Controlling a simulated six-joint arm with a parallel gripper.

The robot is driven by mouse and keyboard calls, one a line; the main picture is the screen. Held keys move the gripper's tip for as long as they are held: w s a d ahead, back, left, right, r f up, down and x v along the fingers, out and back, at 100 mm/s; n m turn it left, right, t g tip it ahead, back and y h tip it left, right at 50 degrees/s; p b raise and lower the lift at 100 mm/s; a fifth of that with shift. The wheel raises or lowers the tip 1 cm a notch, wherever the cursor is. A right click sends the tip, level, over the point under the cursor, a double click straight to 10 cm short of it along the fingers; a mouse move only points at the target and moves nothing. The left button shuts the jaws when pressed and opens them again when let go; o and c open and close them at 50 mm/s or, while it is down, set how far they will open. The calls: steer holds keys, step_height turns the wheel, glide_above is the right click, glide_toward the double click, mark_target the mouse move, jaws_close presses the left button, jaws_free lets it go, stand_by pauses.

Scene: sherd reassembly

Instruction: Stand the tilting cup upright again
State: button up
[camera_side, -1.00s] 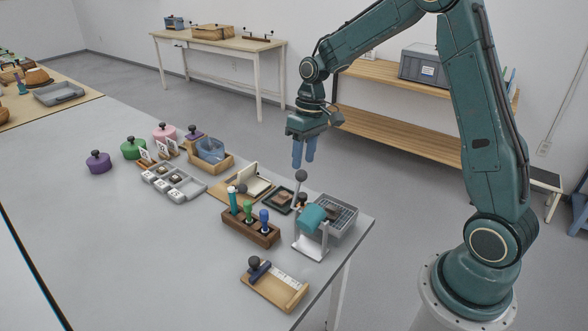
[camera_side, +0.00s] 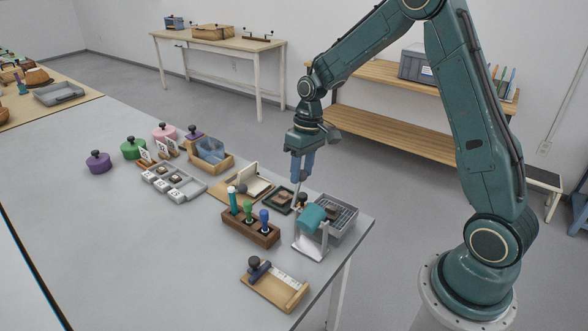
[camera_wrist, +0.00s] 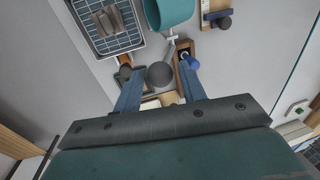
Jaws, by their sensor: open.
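The teal cup (camera_side: 312,217) lies tilted on its side in a light metal stand (camera_side: 311,248) near the table's right corner. The cup also shows at the top of the wrist view (camera_wrist: 168,12). A lever rises beside the stand. Its dark grey ball knob (camera_wrist: 160,75) sits between my fingers in the wrist view, with no clear contact. In the side view my fingers hide the knob. My gripper (camera_side: 302,174) is open and points down around the lever's top.
A grey basket (camera_side: 341,212) with a brown sherd is right behind the cup. A wooden block with colored-handled tools (camera_side: 250,228) stands to the left. A wooden board with a knob (camera_side: 275,286) lies in front. The table's left front is bare.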

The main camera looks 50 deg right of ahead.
steer(key=shift+a+f, duration=0.25)
steer(key=shift+f, duration=0.55)
steer(key=shift+a+r+h, duration=0.25)
steer(key=shift+a+h, duration=0.15)
steer(key=shift+a, duration=0.3)
steer(key=shift+a+f+h, duration=1.6)
steer(key=shift+a+h, duration=1.1)
steer(key=shift+a, duration=2)
steer(key=shift+v, duration=2.7)
steer(key=shift+r, duration=0.15)
